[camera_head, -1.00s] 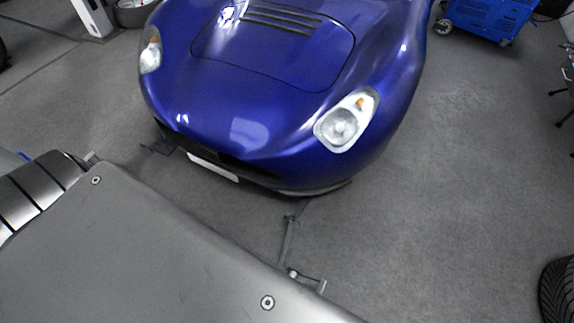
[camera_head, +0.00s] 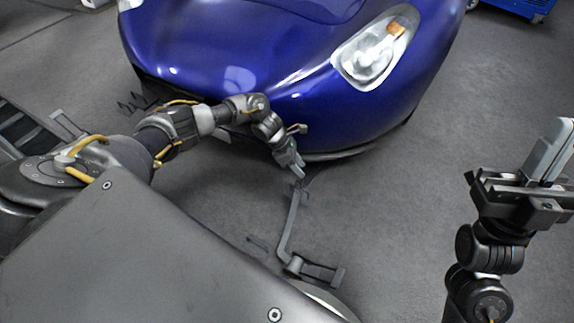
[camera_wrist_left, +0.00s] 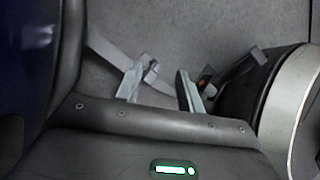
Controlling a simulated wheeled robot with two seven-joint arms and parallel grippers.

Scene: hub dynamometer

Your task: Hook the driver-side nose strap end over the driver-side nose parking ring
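A grey strap (camera_head: 292,220) lies on the floor in front of the blue car's nose, on the headlight side at right. A small fitting (camera_head: 298,187) is at its car end. Its other end meets a dark bracket (camera_head: 320,271) near my base. I cannot tell which fitting is the parking ring. My left gripper (camera_head: 293,168) points down just above the car-end fitting. In the left wrist view its fingers (camera_wrist_left: 160,88) are apart, with the pale strap (camera_wrist_left: 115,54) and a small buckle-like piece (camera_wrist_left: 151,73) beyond them; contact is unclear. My right gripper (camera_head: 540,165) is raised at right, its finger gap unclear.
The blue car (camera_head: 250,60) stands close behind the left gripper, its nose overhanging the floor. Another dark bracket (camera_head: 68,125) is at far left. A blue cabinet (camera_head: 520,8) is at the top right. The floor right of the strap is clear.

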